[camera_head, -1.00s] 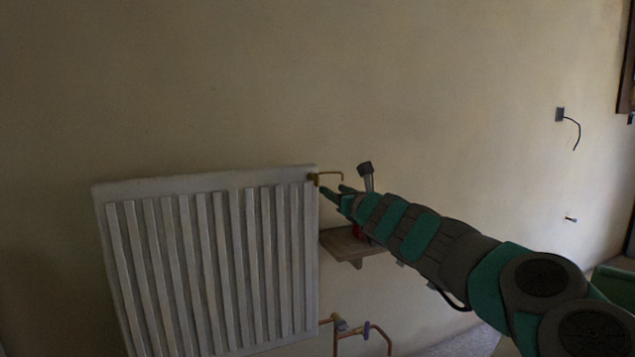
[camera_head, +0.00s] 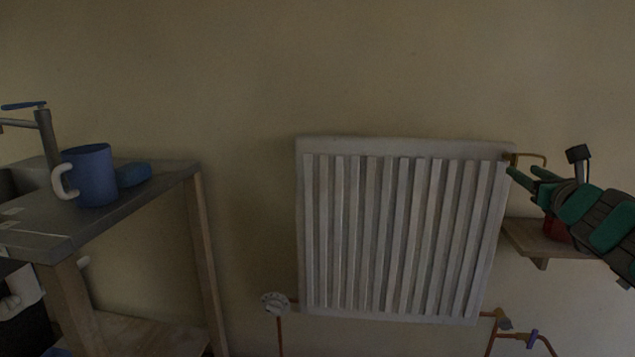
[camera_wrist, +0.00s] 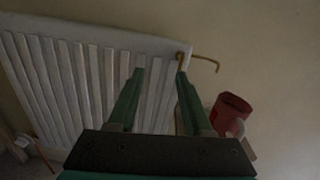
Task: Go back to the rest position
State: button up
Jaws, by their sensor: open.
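My gripper (camera_head: 526,173) is at the right of the head view, at the upper right corner of the white radiator (camera_head: 395,232). In the wrist view my gripper (camera_wrist: 160,85) has its two green fingers apart with nothing between them. The radiator (camera_wrist: 95,85) lies beyond the fingers. A brass bent key or pipe (camera_wrist: 205,60) sticks out at the radiator's top corner, just past the right finger. It also shows in the head view (camera_head: 530,156). I cannot tell whether a finger touches it.
A red mug (camera_wrist: 230,112) stands right of the fingers, on a small wooden shelf (camera_head: 525,240). Copper pipes (camera_head: 490,335) run below the radiator. The upper wall is bare.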

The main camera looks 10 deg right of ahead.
jog(key=a+n+g+y, duration=0.2)
jog(key=a+n+y, duration=0.85)
jog(key=a, duration=1.25)
jog(key=s+a+f+n+g, duration=0.3)
jog(key=s+a+f+n, duration=0.15)
jog(key=a+n, duration=0.35)
jog(key=s+a+f+n+g, duration=0.35)
jog(key=a+f+n, duration=0.25)
jog(key=a, duration=0.4)
jog(key=s+a+f+n+g+h, duration=0.2)
jog(key=s+f+n+g, duration=0.45)
jog(key=s+f, duration=0.5)
jog(key=s+d+f+n+g+h, duration=0.2)
jog(key=s+d+f+n, duration=0.1)
jog(key=s, duration=0.5)
jog(key=s+d+f+n+g+h, duration=0.2)
jog(key=s+d+f+h, duration=0.1)
jog(key=s+d+f, duration=0.3)
jog(key=s+d, duration=0.1)
jog(key=s, duration=0.1)
jog(key=shift+s+f+n+g+h, duration=0.15)
jog(key=shift+s+n+g+h, duration=0.15)
jog(key=shift+n+g+h, duration=0.1)
